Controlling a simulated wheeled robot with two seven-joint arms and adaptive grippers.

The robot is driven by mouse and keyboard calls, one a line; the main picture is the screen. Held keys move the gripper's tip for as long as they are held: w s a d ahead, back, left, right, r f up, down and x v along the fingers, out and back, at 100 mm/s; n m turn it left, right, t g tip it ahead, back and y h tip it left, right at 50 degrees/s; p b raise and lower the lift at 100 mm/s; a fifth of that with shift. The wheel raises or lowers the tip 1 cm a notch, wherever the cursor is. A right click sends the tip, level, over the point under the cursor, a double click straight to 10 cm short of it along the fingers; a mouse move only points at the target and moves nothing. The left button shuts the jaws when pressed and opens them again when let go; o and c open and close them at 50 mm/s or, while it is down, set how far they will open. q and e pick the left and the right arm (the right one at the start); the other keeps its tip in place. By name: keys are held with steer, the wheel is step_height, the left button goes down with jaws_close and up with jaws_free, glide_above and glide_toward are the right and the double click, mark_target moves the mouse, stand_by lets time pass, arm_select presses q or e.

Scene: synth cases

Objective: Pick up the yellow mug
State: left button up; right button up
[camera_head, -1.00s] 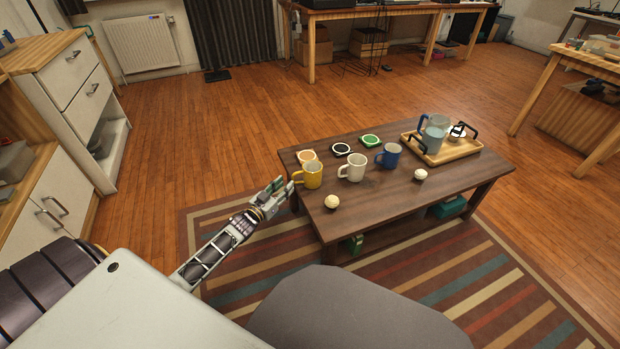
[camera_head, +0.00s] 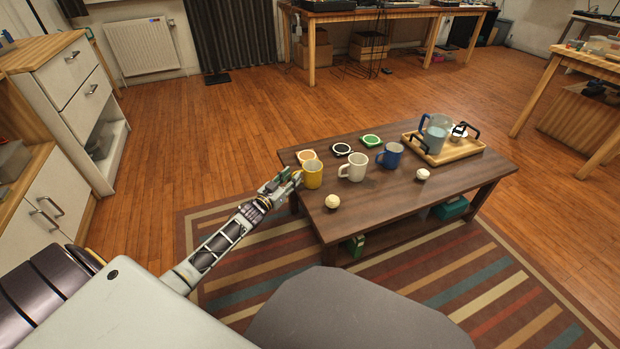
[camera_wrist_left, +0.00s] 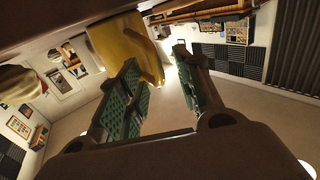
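The yellow mug (camera_head: 314,175) stands upright at the near left edge of the low dark wooden table (camera_head: 385,205). My left gripper (camera_head: 288,181) is at the mug's left side and hides its handle in the head view. In the left wrist view the yellow mug (camera_wrist_left: 112,45) fills the upper left, its handle reaching toward the gap between the green-padded fingers of my left gripper (camera_wrist_left: 157,60). The fingers are apart, so the gripper is open. Whether a finger touches the handle is unclear. My right gripper is not in view.
A white mug (camera_head: 353,168) and a blue mug (camera_head: 391,156) stand to the right. A wooden tray (camera_head: 462,151) holding a jug stands at the far right.

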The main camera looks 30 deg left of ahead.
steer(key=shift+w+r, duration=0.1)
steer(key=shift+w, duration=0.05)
arm_select(q)
steer(key=shift+c, duration=0.9)
jaws_close()
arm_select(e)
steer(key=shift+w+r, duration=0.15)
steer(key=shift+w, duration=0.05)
arm_select(q)
steer(key=shift+r, duration=0.2)
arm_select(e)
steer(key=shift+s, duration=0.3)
arm_select(q)
step_height(320, 180, up, 10)
steer(key=p, duration=0.5)
steer(key=shift+f, duration=0.15)
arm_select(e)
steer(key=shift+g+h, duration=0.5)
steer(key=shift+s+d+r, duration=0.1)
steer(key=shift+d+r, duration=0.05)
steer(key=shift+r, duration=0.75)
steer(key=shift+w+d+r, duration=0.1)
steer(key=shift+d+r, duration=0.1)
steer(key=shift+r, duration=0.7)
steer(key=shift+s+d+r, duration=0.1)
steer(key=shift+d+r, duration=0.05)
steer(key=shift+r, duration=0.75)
